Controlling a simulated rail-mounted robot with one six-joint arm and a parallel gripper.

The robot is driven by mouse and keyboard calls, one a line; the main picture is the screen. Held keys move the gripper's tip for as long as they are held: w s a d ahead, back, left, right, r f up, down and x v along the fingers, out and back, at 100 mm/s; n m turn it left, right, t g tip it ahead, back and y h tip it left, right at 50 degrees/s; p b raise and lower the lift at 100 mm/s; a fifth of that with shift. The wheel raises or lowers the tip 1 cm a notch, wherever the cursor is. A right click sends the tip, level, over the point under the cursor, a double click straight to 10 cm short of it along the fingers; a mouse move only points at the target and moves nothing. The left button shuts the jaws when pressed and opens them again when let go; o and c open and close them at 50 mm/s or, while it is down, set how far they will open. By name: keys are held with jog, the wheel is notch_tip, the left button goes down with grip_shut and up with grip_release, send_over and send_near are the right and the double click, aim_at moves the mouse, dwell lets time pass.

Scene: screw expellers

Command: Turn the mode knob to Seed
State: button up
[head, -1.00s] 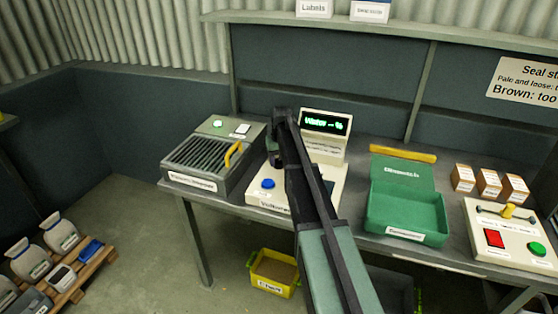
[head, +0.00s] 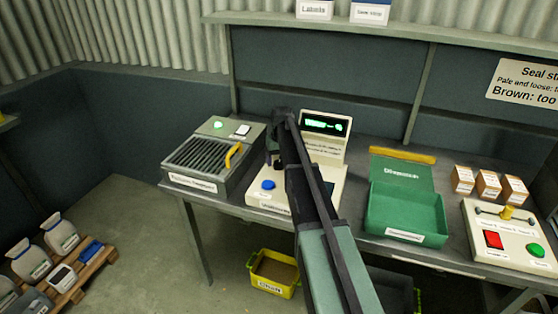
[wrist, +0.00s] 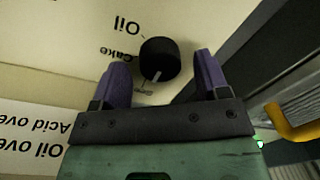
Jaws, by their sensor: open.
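The mode knob (wrist: 159,58) is a round black dial with a white pointer line, on the cream panel of the meter (wrist: 60,40) in the wrist view. "Oil" and "Cake" labels, upside down there, stand to its left. A smaller, blurred label is below it; the pointer is towards the picture's bottom, slightly left, near that label. My gripper (wrist: 161,62) is open, its two purple fingers either side of the knob with gaps visible. In the head view my gripper (head: 273,158) is over the cream meter (head: 258,197), and my arm hides the knob.
The meter has a blue button (head: 267,184) and a raised display (head: 324,124) with green text too small to read. A grey slatted unit (head: 200,165) with a yellow handle is left. A green open box (head: 405,211) is right.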

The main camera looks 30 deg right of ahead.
aim_at(281, 162)
notch_tip(281, 162, up, 10)
jog(key=p, duration=0.9)
jog(key=shift+d, duration=0.3)
jog(key=shift+s, duration=0.1)
jog(key=s+a+n, duration=0.1)
jog(key=s+a, duration=1)
jog(key=s, duration=0.4)
jog(key=s+a+n, duration=0.1)
jog(key=s+a, duration=1)
jog(key=s, duration=0.4)
jog(key=shift+s+a+h, duration=0.35)
jog(key=shift+a+h, duration=0.05)
